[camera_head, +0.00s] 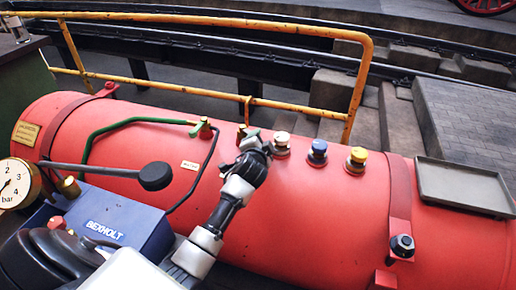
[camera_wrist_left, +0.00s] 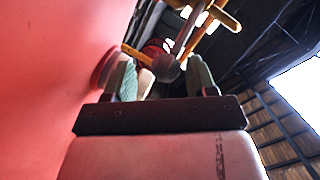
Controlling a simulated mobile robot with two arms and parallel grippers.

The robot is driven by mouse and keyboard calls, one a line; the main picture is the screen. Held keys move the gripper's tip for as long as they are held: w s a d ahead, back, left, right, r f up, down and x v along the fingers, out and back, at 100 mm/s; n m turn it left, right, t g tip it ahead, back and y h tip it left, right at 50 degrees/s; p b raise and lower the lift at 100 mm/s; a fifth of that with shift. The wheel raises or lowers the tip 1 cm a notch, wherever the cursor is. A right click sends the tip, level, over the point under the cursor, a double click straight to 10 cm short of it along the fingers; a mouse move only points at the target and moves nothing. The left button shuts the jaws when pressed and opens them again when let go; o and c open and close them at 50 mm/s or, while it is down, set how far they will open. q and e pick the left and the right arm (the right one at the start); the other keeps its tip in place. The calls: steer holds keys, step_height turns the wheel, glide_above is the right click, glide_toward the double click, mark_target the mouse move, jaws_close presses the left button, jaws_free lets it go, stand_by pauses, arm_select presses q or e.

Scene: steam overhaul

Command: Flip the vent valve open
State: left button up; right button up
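My left gripper (camera_head: 257,142) is over the top of the red tank, beside a row of small fittings. In the left wrist view its two grey-green fingertips (camera_wrist_left: 160,78) stand apart. A brass-coloured stem with a dark rounded end (camera_wrist_left: 165,68) shows between and beyond them; I cannot tell if they touch it. In the head view a small brass fitting (camera_head: 242,131) is partly hidden behind the gripper. No readable label tells me which is the vent valve. My right gripper is not in view.
Fittings with red-white (camera_head: 282,143), blue (camera_head: 317,152) and yellow (camera_head: 357,160) tops stand close to the right. A long lever with a black knob (camera_head: 155,176) crosses above a blue box (camera_head: 115,220). A yellow rail (camera_head: 215,20) runs behind; an empty tray (camera_head: 463,188) lies far right.

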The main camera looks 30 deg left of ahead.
arm_select(q)
steer(key=v, duration=0.6)
steer(key=shift+s+d+p, duration=0.25)
steer(key=shift+s+p, duration=0.05)
steer(key=shift+p, duration=0.1)
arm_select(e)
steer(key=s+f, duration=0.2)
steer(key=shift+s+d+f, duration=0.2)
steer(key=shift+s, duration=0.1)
arm_select(q)
steer(key=shift+r, duration=0.1)
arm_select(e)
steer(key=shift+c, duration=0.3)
